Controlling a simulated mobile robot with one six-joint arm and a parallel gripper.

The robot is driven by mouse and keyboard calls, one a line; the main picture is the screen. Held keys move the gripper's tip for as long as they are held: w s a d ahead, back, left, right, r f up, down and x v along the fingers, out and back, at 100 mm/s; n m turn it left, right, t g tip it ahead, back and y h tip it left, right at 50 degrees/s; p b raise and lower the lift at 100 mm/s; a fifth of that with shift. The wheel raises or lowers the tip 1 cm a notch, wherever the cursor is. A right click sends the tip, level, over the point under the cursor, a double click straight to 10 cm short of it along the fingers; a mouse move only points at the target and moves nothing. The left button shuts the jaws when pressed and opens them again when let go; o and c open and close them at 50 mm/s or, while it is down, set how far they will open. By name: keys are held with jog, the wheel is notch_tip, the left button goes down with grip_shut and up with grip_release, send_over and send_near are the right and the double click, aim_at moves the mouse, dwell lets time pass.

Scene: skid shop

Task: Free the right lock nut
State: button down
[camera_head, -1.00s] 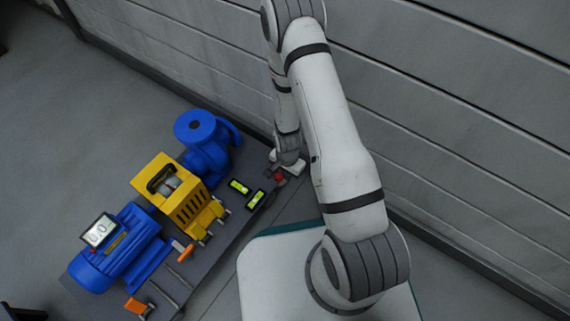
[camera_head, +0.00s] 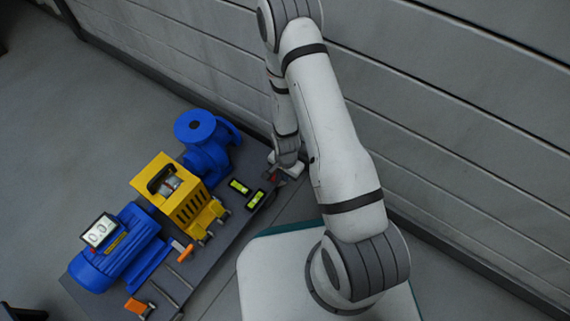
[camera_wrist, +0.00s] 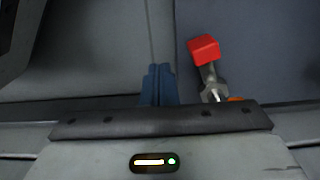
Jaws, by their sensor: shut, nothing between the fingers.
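My gripper (camera_wrist: 160,72) shows in the wrist view with its blue fingers together and nothing between them. To its right, apart from the fingers, is a red block (camera_wrist: 204,49) on a grey metal stem. A grey nut-like metal piece (camera_wrist: 213,92) sits at the stem's lower end, partly hidden by my gripper body. I cannot tell for sure whether it is the right lock nut. In the head view my wrist is at the far right end of the dark base plate (camera_head: 217,243), and the fingertips are too small to make out.
A blue pump (camera_head: 203,150), a yellow guard (camera_head: 172,190) and a blue motor (camera_head: 115,255) stand on the plate. Two yellow-green level vials (camera_head: 240,187) lie near my wrist. Orange-ended parts (camera_head: 136,305) are at the front edge. A panelled wall (camera_head: 450,120) runs behind my arm.

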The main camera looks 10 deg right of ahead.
notch_tip(320, 180, up, 7)
jog(key=p, duration=0.5)
jog(key=shift+d, duration=0.1)
dwell(0.5)
notch_tip(320, 180, up, 42)
jog(key=w+d+n+t+p, duration=0.1)
jog(key=d+n+p, duration=0.25)
jog(key=p, duration=1.45)
jog(key=s+r+n+p, duration=0.1)
jog(key=s+r+p, duration=0.3)
jog(key=r, duration=0.8)
jog(key=s+d+r+n+t+p, duration=0.1)
jog(key=s+r+p, duration=0.4)
jog(key=r, duration=0.7)
jog(key=s+d+r+n+p, duration=0.1)
jog(key=s+r+n+p, duration=0.2)
jog(key=r+p, duration=0.5)
notch_tip(320, 180, up, 4)
jog(key=shift+s+f+t, duration=0.1)
jog(key=shift+s+t, duration=0.2)
jog(key=shift+s, duration=0.6)
